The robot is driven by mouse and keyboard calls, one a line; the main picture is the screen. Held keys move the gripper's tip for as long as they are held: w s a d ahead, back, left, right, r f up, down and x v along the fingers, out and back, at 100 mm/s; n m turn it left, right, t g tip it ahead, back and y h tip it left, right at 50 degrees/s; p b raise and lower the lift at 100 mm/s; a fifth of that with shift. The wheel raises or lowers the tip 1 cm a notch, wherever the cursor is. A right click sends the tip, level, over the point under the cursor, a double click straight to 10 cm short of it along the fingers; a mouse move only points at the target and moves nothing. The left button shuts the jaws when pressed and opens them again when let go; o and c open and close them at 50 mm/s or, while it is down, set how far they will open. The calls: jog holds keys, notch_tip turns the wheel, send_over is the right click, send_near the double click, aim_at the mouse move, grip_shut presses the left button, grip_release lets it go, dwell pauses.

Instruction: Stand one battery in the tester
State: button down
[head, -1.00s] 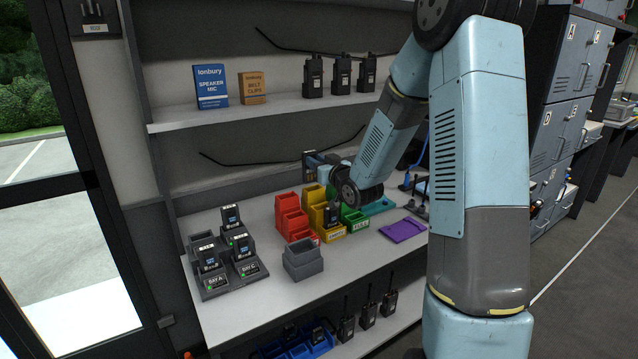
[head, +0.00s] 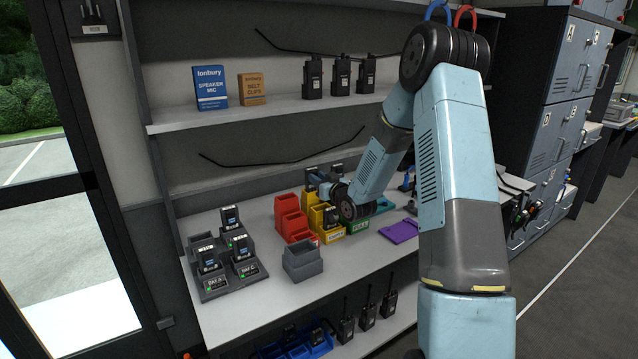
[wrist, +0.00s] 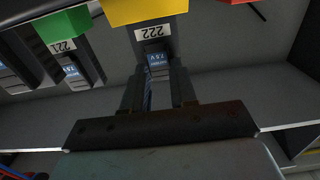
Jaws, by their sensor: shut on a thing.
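My gripper (wrist: 158,92) is at the yellow stepped bins (head: 316,198), seen past my wrist in the head view. In the wrist view its jaws are shut on a dark battery (wrist: 158,64) with a blue 7.5 V label, beside a yellow bin (wrist: 145,10) with a white number tag. Another dark battery (head: 331,214) stands in the front yellow bin. More batteries (head: 231,217) stand in the grey charger (head: 217,293) at the left, which has lettered bays and green lights. I cannot tell for certain which thing is the tester.
Red bins (head: 289,217) and green bins (head: 358,226) flank the yellow ones. A grey open bin (head: 303,262) stands in front. A purple flat item (head: 400,231) lies to the right. Radios (head: 342,76) and boxes stand on the shelf above. The counter's front edge is clear.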

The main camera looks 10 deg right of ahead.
jog(key=shift+f, duration=0.55)
jog(key=shift+c, duration=2)
grip_release()
jog(key=shift+f, duration=0.1)
jog(key=v, duration=1.4)
jog(key=s+r+m+g+h, duration=0.1)
jog(key=s+r+g+h, duration=0.5)
jog(key=s+r, duration=0.6)
jog(key=s+a+r+m+g, duration=0.1)
jog(key=s+r, duration=0.3)
jog(key=s, duration=0.7)
jog(key=s+a+r+m+g, duration=0.1)
jog(key=s+a+r+g, duration=0.2)
jog(key=s, duration=0.9)
jog(key=shift+s+a+r+m+g, duration=0.15)
jog(key=shift+s+r+m+g, duration=0.15)
jog(key=shift+r+g, duration=0.4)
